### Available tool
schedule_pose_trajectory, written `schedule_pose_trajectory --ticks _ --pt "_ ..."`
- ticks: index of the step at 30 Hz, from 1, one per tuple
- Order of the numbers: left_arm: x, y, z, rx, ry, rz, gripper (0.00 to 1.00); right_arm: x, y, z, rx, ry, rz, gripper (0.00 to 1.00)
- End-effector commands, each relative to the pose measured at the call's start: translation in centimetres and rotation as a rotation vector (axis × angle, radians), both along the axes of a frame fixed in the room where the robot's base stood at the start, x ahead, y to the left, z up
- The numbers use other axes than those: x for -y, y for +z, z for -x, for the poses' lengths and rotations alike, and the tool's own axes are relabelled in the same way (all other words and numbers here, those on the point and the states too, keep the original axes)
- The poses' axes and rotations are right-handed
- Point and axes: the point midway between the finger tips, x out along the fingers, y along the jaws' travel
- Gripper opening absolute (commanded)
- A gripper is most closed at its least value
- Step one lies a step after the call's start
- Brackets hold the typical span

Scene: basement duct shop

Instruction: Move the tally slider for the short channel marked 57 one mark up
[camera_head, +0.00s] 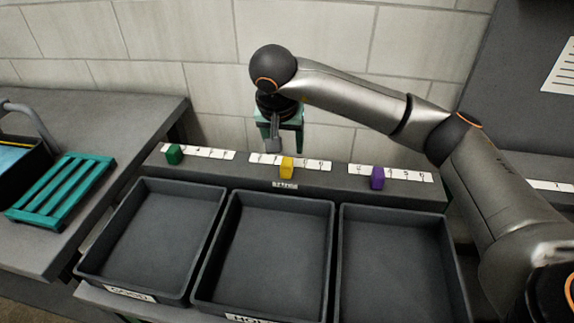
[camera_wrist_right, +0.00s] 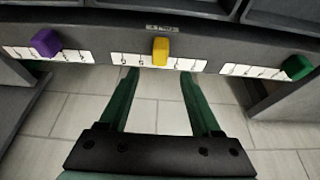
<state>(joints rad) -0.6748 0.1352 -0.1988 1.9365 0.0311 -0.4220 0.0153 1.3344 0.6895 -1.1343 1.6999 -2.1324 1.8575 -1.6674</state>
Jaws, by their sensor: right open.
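Three tally sliders sit on white numbered strips along a dark ledge: a green one (camera_head: 174,154) at the left, a yellow one (camera_head: 287,168) in the middle and a purple one (camera_head: 377,178) at the right. In the right wrist view the yellow slider (camera_wrist_right: 160,50) is in the centre, with purple (camera_wrist_right: 46,42) left and green (camera_wrist_right: 297,67) right. My right gripper (camera_head: 281,146) is open and empty, pointing down by the yellow slider's strip (camera_head: 310,165). Its fingertips (camera_wrist_right: 158,74) do not hold the slider. I cannot read which slider is for 57. My left gripper is out of view.
Three empty dark trays stand in front of the ledge: left (camera_head: 150,188), middle (camera_head: 275,200) and right (camera_head: 395,212). A green slatted rack (camera_head: 62,192) lies on the left bench (camera_head: 120,120). A block wall (camera_head: 200,40) is behind.

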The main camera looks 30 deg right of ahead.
Motion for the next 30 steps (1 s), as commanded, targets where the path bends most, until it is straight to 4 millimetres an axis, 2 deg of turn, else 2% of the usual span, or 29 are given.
schedule_pose_trajectory --ticks 6,13,18,27,30 --pt "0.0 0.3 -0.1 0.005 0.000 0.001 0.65 1.1 -4.5 -1.3 -0.006 -0.002 0.001 0.65" --pt "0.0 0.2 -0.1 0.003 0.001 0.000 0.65 1.9 -7.8 -2.5 -0.004 -0.001 0.000 0.65" --pt "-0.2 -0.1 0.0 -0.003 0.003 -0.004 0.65 2.2 -8.9 -2.9 -0.002 0.001 0.000 0.65" --pt "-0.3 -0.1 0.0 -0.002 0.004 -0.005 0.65 2.2 -9.1 -3.0 0.000 0.001 0.000 0.65" --pt "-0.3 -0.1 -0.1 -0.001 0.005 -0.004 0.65 2.2 -9.1 -3.0 0.000 0.001 0.000 0.54"
